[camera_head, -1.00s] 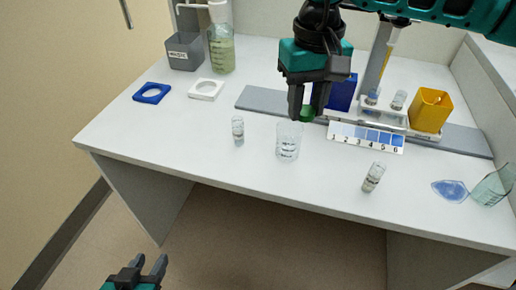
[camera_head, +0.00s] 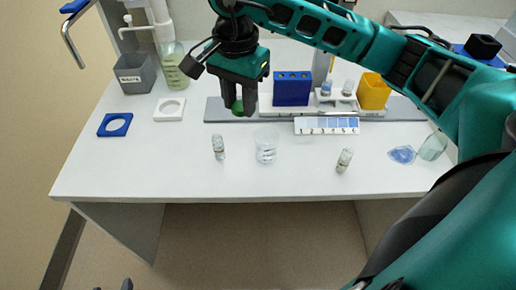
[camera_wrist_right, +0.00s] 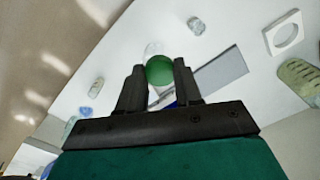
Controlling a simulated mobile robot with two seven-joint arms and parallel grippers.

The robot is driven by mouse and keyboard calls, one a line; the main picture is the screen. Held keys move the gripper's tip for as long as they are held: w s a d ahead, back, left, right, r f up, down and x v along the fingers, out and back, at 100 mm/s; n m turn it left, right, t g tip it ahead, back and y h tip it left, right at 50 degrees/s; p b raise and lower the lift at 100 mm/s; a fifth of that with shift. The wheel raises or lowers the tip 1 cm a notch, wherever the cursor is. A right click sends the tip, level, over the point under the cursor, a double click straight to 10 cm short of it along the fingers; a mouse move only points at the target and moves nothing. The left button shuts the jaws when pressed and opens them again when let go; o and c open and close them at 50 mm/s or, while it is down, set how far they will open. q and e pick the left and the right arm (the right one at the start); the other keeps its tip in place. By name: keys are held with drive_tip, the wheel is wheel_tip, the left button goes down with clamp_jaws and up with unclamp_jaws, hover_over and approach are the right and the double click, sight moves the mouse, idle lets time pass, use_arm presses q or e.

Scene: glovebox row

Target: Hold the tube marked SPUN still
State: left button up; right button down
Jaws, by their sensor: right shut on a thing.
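My right gripper (camera_head: 242,106) points down above the bench, behind and left of the glass beaker (camera_head: 266,147). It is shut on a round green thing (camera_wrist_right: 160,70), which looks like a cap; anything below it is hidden. One small capped vial (camera_head: 219,147) stands left of the beaker. Another vial (camera_head: 344,160) is to the right and looks tilted. I cannot read SPUN on either label. Only the two fingertips of my left gripper (camera_head: 112,287) show at the bottom edge, apart with nothing between them.
A blue rack (camera_head: 292,90), a numbered strip (camera_head: 326,126) and a yellow container (camera_head: 373,92) stand at the back. A grey bin (camera_head: 134,75), green bottle (camera_head: 174,68) and two square rings are at left. A blue puddle (camera_head: 402,154) lies at right.

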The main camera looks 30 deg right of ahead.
drive_tip(key=shift+d+r+m, duration=0.1)
drive_tip(key=shift+d+m, duration=0.1)
drive_tip(key=shift+m, duration=0.2)
drive_tip(key=shift+d+f, duration=0.1)
drive_tip(key=shift+f, duration=0.3)
hover_over(247, 169)
wheel_tip(247, 169, down, 16)
drive_tip(key=shift+r+b, duration=0.15)
drive_tip(key=shift+b, duration=0.25)
wheel_tip(247, 169, down, 4)
drive_tip(key=shift+r, duration=0.25)
drive_tip(key=shift+f, duration=0.1)
drive_tip(key=shift+f+b, duration=0.25)
drive_tip(key=shift+b, duration=0.2)
drive_tip(key=c, duration=0.8)
unclamp_jaws()
drive_tip(key=shift+r, duration=0.1)
drive_tip(key=shift+o, duration=0.2)
